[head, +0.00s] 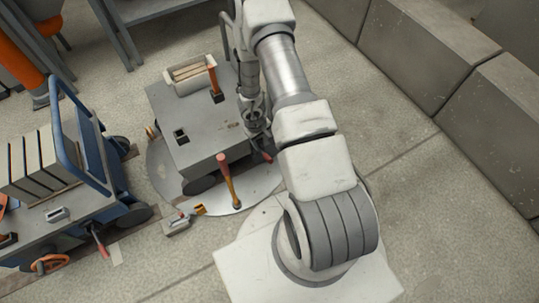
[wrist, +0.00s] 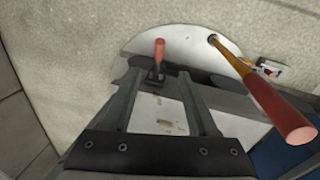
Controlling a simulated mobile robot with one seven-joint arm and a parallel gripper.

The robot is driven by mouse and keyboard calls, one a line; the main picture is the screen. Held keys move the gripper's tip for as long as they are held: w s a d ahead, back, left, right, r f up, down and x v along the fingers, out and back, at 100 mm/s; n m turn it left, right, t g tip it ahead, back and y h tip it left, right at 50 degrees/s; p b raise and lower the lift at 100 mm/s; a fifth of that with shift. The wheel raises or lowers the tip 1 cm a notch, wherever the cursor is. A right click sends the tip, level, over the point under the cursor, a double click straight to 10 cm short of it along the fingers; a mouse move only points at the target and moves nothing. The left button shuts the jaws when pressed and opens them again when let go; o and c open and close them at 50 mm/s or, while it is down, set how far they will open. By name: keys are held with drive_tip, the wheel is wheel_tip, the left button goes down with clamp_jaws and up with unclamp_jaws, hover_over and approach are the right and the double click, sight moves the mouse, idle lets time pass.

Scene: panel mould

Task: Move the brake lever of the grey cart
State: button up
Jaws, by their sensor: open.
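The grey cart (head: 196,128) stands on a pale round plate (head: 160,173). A short lever with a red grip, which looks like its brake lever (head: 266,156), sticks out low at the cart's right side. In the wrist view the lever (wrist: 159,50) appears between and just beyond the fingertips, with a dark base. My gripper (head: 259,136) is open and empty, above and beside the lever, close to the cart's side. Its spread fingers (wrist: 162,74) show in the wrist view. Contact with the lever cannot be told.
A taller red-gripped lever (head: 228,180) with a yellowish shaft stands on the plate's front edge and shows large in the wrist view (wrist: 280,105). A blue cart (head: 75,190) with panels stands left. Grey blocks (head: 420,45) line the right. Floor between is clear.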

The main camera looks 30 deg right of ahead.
sight(270, 159)
drive_tip(key=d+f+b, duration=0.1)
drive_tip(key=f+b, duration=0.2)
drive_tip(key=f, duration=0.2)
drive_tip(key=d+f+b, duration=0.1)
drive_tip(key=f+b, duration=0.2)
drive_tip(key=f, duration=0.3)
drive_tip(key=d+f+b, duration=0.1)
drive_tip(key=f+b, duration=0.2)
drive_tip(key=f, duration=0.3)
drive_tip(key=shift+w+f, duration=0.1)
drive_tip(key=shift+f, duration=0.15)
drive_tip(key=shift+c, duration=0.2)
clamp_jaws()
idle(0.6)
